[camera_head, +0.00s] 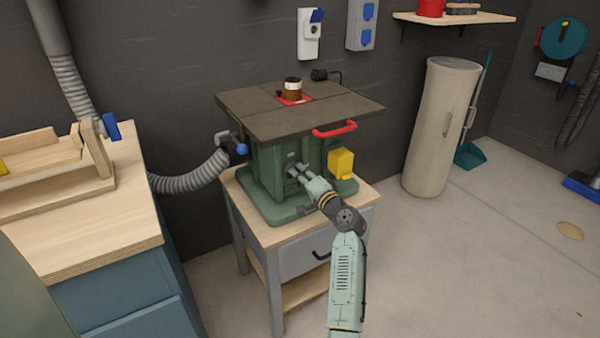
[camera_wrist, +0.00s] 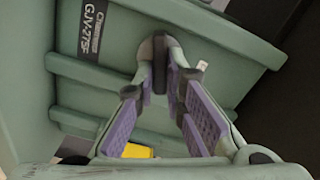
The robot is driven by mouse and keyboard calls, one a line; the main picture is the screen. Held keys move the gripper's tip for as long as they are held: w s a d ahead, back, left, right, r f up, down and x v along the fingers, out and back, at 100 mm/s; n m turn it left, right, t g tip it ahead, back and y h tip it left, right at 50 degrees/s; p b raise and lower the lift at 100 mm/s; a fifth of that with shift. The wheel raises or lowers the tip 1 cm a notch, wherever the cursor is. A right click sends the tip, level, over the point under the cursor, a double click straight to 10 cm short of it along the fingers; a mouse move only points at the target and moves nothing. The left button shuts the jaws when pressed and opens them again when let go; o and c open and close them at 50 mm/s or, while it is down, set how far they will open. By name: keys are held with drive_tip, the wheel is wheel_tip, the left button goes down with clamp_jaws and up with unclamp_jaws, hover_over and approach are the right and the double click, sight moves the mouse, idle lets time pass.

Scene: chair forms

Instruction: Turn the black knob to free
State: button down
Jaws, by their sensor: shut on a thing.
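The black knob (camera_wrist: 160,68) sits on the front of the green machine body (camera_wrist: 105,90) in the wrist view. Its dark upright grip lies between the two fingertips of my gripper (camera_wrist: 165,80). The purple finger pads close on it from both sides. In the head view, my gripper (camera_head: 298,171) reaches the front of the green machine (camera_head: 264,172), below its dark table top (camera_head: 250,100). There the knob is too small and covered to make out. I cannot read any lock or free marking around the knob.
A yellow box (camera_head: 341,163) and a red handle (camera_head: 334,129) are on the machine's front right. A grey hose (camera_head: 190,182) joins at the left. The machine stands on a wooden-topped cabinet (camera_head: 355,198). The floor to the right is mostly clear.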

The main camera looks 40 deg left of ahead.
drive_tip(key=shift+f+m+p, duration=0.1)
drive_tip(key=shift+m+p, duration=0.65)
drive_tip(key=shift+m, duration=1.25)
drive_tip(key=c, duration=1.7)
unclamp_jaws()
drive_tip(key=shift+o, duration=0.2)
drive_tip(key=v, duration=1.2)
drive_tip(key=shift+w, duration=0.1)
